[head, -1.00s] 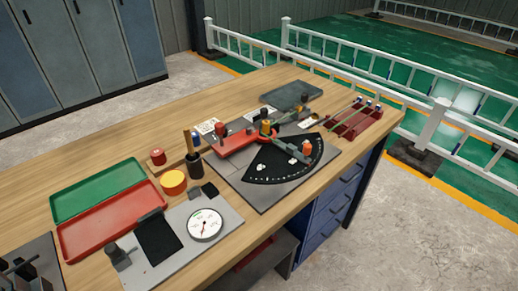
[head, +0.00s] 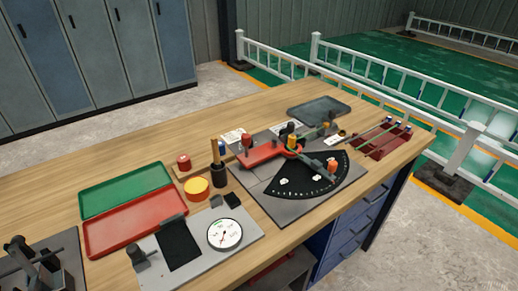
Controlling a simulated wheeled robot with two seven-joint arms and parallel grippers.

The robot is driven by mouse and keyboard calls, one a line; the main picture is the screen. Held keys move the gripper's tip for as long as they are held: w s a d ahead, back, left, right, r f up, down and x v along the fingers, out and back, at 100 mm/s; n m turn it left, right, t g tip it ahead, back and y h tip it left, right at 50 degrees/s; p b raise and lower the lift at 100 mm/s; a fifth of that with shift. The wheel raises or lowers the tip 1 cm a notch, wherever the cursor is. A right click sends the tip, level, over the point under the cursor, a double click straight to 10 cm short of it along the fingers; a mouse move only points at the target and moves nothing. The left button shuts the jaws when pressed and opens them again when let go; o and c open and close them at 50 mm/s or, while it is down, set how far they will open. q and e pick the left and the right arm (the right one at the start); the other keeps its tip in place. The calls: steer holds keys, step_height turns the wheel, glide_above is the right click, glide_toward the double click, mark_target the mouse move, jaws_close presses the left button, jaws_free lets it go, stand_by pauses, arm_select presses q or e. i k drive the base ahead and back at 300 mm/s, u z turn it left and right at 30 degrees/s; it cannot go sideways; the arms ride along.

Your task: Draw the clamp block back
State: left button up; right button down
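A bending fixture stands on the bench, with a black graduated fan plate (head: 296,190) on a grey base plate (head: 262,203). A red bar (head: 256,157) with a red knob (head: 246,143) lies at its left, beside a yellow-orange upright post (head: 292,142). A grey arm with an orange knob (head: 332,166) reaches over the fan plate. A dark metal device (head: 36,266) is cut off at the lower left. I cannot tell for certain which part is the clamp block. Neither of my grippers is in view.
A green tray (head: 124,188) and a red tray (head: 94,240) lie at left. A dial gauge (head: 225,234) lies on a grey plate (head: 205,265) at the front. A dark red rack (head: 378,150) with thin rods stands at right. The wooden bench (head: 60,205) is clear at far left.

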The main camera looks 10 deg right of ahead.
mark_target(290, 125)
steer(key=u, duration=0.1)
steer(key=k, duration=0.45)
steer(key=z, duration=0.7)
steer(key=i, duration=1.1)
steer(key=u, duration=0.85)
